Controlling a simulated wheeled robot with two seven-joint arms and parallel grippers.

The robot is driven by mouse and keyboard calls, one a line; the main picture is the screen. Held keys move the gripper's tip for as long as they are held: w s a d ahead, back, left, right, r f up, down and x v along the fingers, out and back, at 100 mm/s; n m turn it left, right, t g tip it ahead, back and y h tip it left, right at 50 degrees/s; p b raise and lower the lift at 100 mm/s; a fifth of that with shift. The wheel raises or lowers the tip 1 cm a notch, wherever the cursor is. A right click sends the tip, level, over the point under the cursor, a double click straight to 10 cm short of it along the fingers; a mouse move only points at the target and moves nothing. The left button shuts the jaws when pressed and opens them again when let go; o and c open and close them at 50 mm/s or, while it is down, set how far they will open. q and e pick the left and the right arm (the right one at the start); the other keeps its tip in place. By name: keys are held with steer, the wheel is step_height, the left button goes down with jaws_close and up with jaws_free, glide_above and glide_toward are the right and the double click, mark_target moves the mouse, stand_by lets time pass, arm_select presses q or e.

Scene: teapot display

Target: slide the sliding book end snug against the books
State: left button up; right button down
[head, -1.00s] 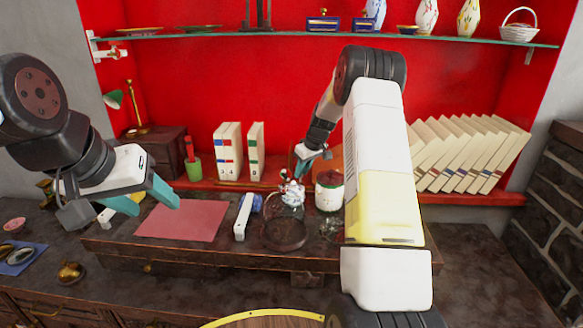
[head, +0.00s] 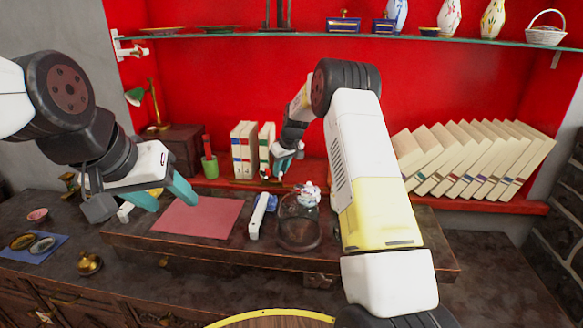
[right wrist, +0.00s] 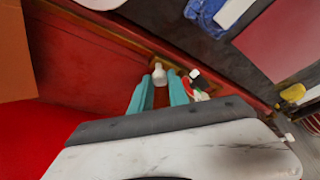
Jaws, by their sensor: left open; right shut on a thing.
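Upright pale books (head: 245,148) with coloured labels stand on the red shelf, left of centre in the head view. My right gripper (head: 284,164) is at shelf height just right of them. In the right wrist view its teal fingers (right wrist: 158,90) are shut on a small part, with a pale knob (right wrist: 159,73) at their tips. The knob seems to be the sliding book end's grip; the rest is mostly hidden. I cannot tell whether it touches the books. My left gripper (head: 164,195) is open and empty above the lower bench, near the pink mat (head: 198,216).
Leaning books (head: 475,158) fill the shelf's right side. A glass dome (head: 299,225) and a white-and-blue object (head: 260,215) stand on the bench below my right arm. A green cup (head: 209,168) stands left of the upright books. A glass shelf (head: 330,36) runs above.

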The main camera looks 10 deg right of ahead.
steer(key=shift+w+a, duration=0.2)
steer(key=shift+a, duration=0.5)
steer(key=shift+w+a, duration=0.2)
steer(key=shift+a, duration=0.45)
steer(key=shift+w+a, duration=0.2)
steer(key=shift+a, duration=0.5)
steer(key=c, duration=1.3)
jaws_free()
steer(key=shift+a, duration=0.1)
steer(key=shift+o, duration=0.2)
steer(key=shift+r, duration=0.15)
steer(key=v, duration=0.7)
steer(key=shift+s+r, duration=0.15)
steer(key=shift+r, duration=0.05)
